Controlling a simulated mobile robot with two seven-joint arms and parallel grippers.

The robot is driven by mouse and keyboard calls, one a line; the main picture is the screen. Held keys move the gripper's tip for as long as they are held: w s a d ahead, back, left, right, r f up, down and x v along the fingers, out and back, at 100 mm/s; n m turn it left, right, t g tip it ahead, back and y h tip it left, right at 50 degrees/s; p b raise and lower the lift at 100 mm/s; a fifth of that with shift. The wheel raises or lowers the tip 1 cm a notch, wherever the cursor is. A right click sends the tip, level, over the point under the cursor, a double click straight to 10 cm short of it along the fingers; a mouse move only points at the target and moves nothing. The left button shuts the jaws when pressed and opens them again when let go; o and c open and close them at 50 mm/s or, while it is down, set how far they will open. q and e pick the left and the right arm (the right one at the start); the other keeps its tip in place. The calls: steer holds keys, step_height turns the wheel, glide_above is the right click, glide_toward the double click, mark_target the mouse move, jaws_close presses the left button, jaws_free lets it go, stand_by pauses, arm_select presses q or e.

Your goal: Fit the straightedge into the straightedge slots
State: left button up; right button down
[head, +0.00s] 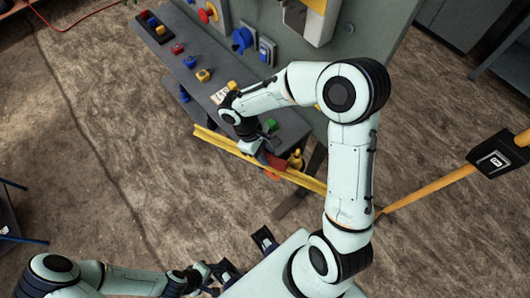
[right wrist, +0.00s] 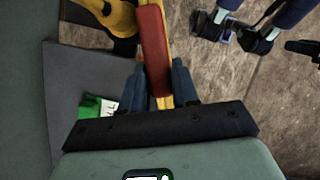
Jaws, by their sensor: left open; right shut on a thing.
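The straightedge looks like a long yellow bar (head: 218,142) with a red grip (right wrist: 154,48). It runs slantwise along the front of the grey bench. My right gripper (head: 262,148) is shut on it at the bench's front edge. In the right wrist view, the fingers (right wrist: 160,85) sit on either side of the bar at the near end of the red grip. My arm hides part of the bar in the head view. I cannot make out the slots. My left gripper (head: 245,256) is open and empty, low in the head view, apart from the bar.
A wall panel with a blue knob (head: 242,39) rises behind. A yellow barrier (head: 435,186) stands right.

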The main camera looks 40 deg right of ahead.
steer(key=shift+f, duration=0.15)
steer(key=c, duration=0.8)
jaws_free()
steer(key=shift+c, duration=0.2)
